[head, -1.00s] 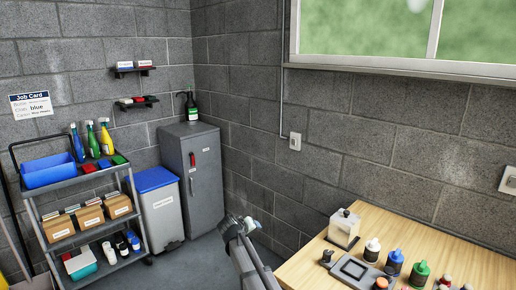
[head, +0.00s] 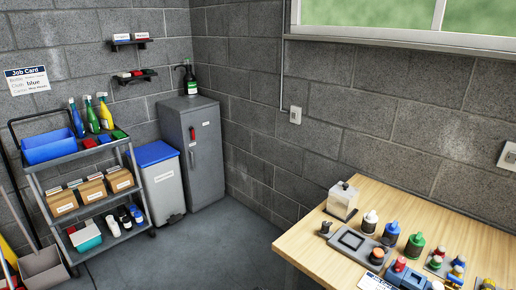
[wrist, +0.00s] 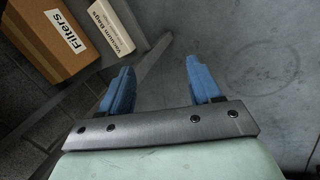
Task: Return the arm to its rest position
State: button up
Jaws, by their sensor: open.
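My gripper (wrist: 155,85) shows in the wrist view with its two blue fingers spread apart and nothing between them. It is open and points down over the bare grey floor (wrist: 255,70). A cardboard box labelled Filters (wrist: 58,38) and a Vacuum Bags box (wrist: 112,25) lie to the upper left of the fingers, apart from them. My arm and gripper are not visible in the head view now.
A wooden workbench (head: 300,238) with several bottles stands at the right. A grey cart (head: 105,205) with bottles, a blue bin and boxes stands at the left. A grey cabinet (head: 205,160) and a blue-lidded bin (head: 163,188) stand in the corner. Floor between is clear.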

jog(key=s+d+f+m+g+y, duration=0.1)
jog(key=s+d+f+m+g, duration=0.1)
jog(key=s, duration=0.8)
jog(key=s+d+f+m+g+y, duration=0.1)
jog(key=s+d+f+g, duration=0.2)
jog(key=s, duration=0.8)
jog(key=s+d+f+m+g+y, duration=0.1)
jog(key=s+d+f+m+g, duration=0.1)
jog(key=s+d, duration=0.4)
jog(key=s+f+g, duration=0.1)
jog(key=s, duration=0.3)
jog(key=shift+s+d+f+m, duration=0.25)
jog(key=shift+m, duration=0.05)
